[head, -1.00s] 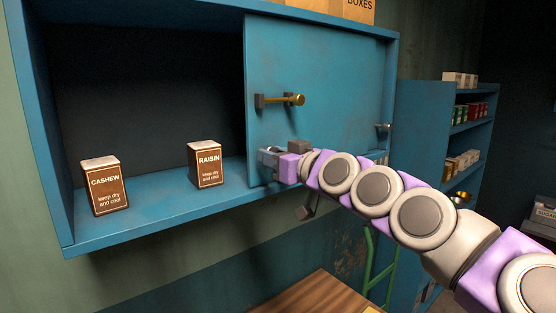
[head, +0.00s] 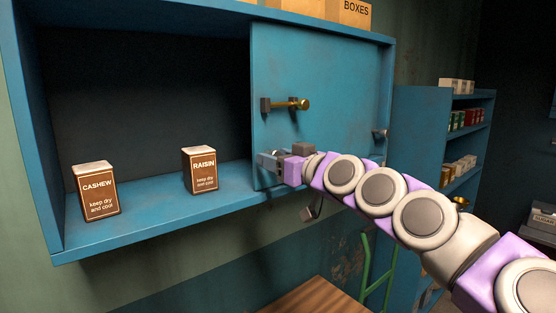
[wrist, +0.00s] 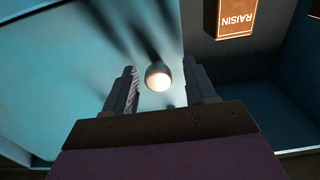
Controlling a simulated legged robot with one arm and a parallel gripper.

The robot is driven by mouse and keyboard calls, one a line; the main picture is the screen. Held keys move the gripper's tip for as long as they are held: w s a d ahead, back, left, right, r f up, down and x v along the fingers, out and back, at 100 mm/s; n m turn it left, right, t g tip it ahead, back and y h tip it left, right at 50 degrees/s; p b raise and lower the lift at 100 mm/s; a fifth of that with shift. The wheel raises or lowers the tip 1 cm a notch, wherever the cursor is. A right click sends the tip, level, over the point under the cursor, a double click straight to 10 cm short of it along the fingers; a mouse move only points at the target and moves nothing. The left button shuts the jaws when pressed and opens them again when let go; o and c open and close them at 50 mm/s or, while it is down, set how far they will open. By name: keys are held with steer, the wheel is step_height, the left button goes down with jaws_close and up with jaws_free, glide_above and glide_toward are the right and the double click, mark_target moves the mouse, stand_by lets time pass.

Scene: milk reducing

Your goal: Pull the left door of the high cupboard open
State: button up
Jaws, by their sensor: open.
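The blue high cupboard (head: 150,236) hangs on the wall, its left half uncovered. One blue door panel (head: 340,85) shows over the right part, with a brass bar handle (head: 291,104) on dark brackets near its left edge. I cannot tell whether it is the left door. My gripper (head: 264,160) is at the panel's lower left corner. In the wrist view, its open fingers (wrist: 160,88) stand either side of a pale round knob (wrist: 158,76), with gaps showing on both sides. Whether the fingers touch the panel is unclear.
A cashew box (head: 97,190) and a raisin box (head: 200,170) stand on the cupboard floor. Cardboard boxes (head: 348,12) sit on top. A blue shelf unit (head: 420,130) stands at right. A wooden surface (head: 318,296) is below.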

steer(key=b+v, duration=0.1)
steer(key=v, duration=1.6)
steer(key=shift+d+b, duration=0.25)
steer(key=shift+b, duration=0.05)
steer(key=shift+s+f, duration=0.1)
steer(key=shift+s, duration=0.05)
steer(key=s+a+f+g+h+b, duration=0.2)
steer(key=s+a+f+g, duration=0.25)
steer(key=f, duration=0.65)
steer(key=s+a+f+g+h+b, duration=0.1)
steer(key=s+a+f+g+h, duration=0.15)
steer(key=s+a+f, duration=0.6)
steer(key=s+d+f+m+g+h+b, duration=0.1)
steer(key=s+d+f+m+g+h, duration=0.1)
steer(key=s+d+f+g, duration=0.3)
steer(key=s+d+f+m+g+h+b, duration=0.2)
steer(key=s+d+f, duration=0.5)
steer(key=s+f, duration=0.5)
step_height(320, 180, down, 8)
steer(key=m+g+h, duration=0.1)
steer(key=m+g, duration=0.1)
steer(key=shift+s+f+m+g, duration=0.25)
steer(key=shift+s+m+g, duration=0.1)
steer(key=shift+m+g, duration=0.05)
